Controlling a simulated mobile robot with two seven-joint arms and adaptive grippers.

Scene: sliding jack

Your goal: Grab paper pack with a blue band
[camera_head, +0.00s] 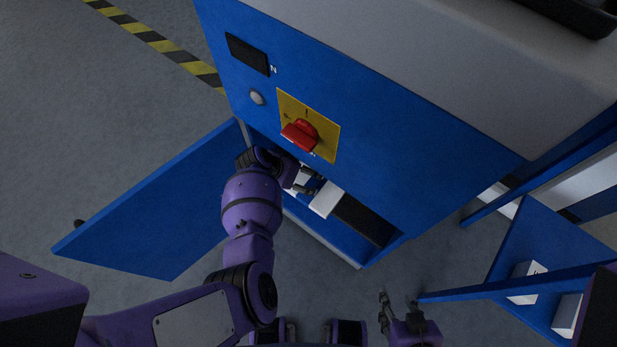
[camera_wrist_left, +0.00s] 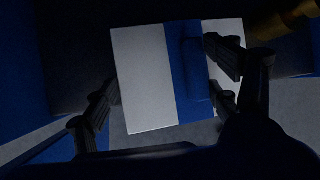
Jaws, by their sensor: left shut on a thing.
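The paper pack (camera_head: 326,200) shows as a small white block at the cabinet opening in the head view. In the left wrist view the pack (camera_wrist_left: 143,85) is a pale block with a blue band (camera_wrist_left: 187,90) across it. My left gripper (camera_head: 309,184) reaches into the opening and is shut on the pack. In the wrist view its fingers (camera_wrist_left: 163,80) sit on both sides of the pack, one side over the blue band. The far part of the gripper is in shadow. My right gripper (camera_head: 398,301) is open and empty, low in the head view, away from the pack.
The blue cabinet (camera_head: 400,130) has a red switch (camera_head: 299,134) above the opening. Its open door (camera_head: 150,210) stands left of my left arm. A blue shelf rack (camera_head: 560,245) with white packs (camera_head: 527,283) stands at the right. Grey floor is clear between.

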